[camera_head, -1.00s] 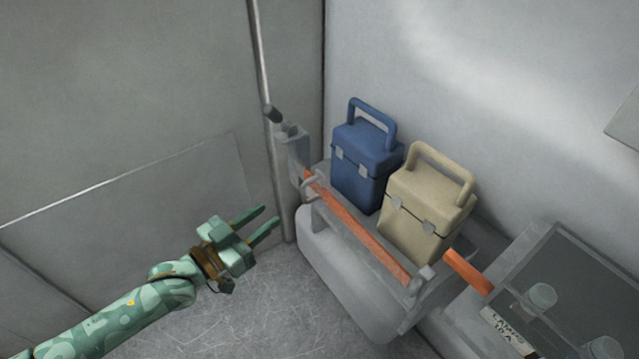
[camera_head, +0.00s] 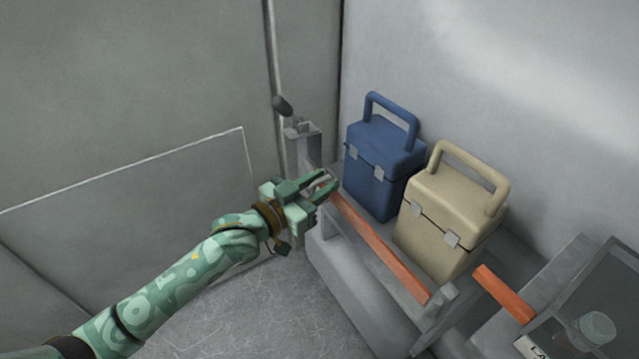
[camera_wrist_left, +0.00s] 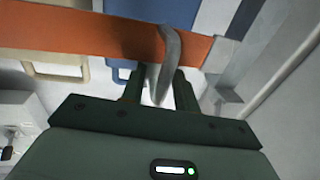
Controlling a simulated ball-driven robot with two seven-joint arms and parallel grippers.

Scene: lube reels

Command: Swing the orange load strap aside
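The orange load strap (camera_head: 385,250) runs across the front of the shelf carrying the two cases. In the left wrist view the strap (camera_wrist_left: 90,36) crosses the upper part of the picture. A curved grey handle (camera_wrist_left: 170,50) stands out from the strap near its end at the grey bracket. My left gripper (camera_head: 330,180) is at that far-left end of the strap. In the left wrist view its two fingers are apart, one on each side of the handle. I cannot tell whether they touch it. My right gripper is not in view.
A blue case (camera_head: 375,185) and a beige case (camera_head: 440,235) stand behind the strap. A grey post (camera_head: 303,150) rises at the strap's left end. A short orange piece (camera_head: 503,293) and a clear-lidded box (camera_head: 605,300) are at right. The floor (camera_head: 240,315) at lower left is clear.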

